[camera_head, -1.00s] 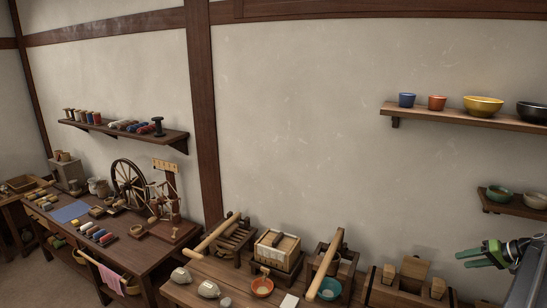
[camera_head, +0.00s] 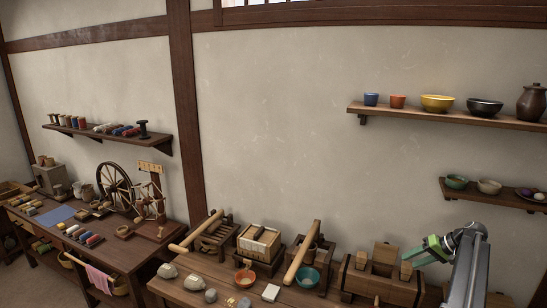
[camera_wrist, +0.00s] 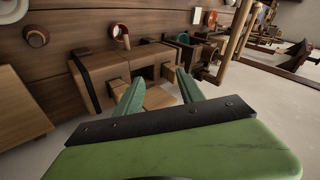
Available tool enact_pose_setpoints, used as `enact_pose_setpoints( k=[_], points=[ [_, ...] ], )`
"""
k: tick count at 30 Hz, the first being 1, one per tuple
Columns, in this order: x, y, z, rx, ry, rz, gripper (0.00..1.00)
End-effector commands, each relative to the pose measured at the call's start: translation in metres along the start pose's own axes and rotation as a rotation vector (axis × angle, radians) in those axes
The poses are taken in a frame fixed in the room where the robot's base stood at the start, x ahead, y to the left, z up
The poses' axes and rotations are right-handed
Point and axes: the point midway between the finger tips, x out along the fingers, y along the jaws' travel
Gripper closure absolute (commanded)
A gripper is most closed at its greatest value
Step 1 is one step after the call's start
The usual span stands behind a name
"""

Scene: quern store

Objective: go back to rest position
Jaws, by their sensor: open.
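My gripper (camera_head: 420,252) is at the lower right of the head view, on the end of my grey arm. It is raised in front of the wall, above the right part of the front workbench. In the wrist view my gripper's two green fingers (camera_wrist: 160,95) stand apart with nothing between them. Beyond the fingers in the wrist view is a wooden box-like device (camera_wrist: 100,65) on the bench. The same kind of wooden device (camera_head: 370,279) stands just left of my gripper in the head view.
The front workbench (camera_head: 205,275) carries wooden presses, an orange bowl (camera_head: 245,278) and a teal bowl (camera_head: 308,277). A shelf of bowls (camera_head: 440,115) and a lower shelf (camera_head: 500,198) hang at right. A spinning wheel (camera_head: 115,188) stands on the left table.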

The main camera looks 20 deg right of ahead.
Motion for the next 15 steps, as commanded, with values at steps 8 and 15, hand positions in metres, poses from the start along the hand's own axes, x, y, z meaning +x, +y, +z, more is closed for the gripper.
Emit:
enact_pose_setpoints(
  k=[8, 15],
  points=[
    [0.105, -0.113, 0.055, -0.061, -0.171, 0.093, 0.55],
    [0.212, -0.251, 0.176, -0.190, -0.362, 0.281, 0.55]
  ],
)
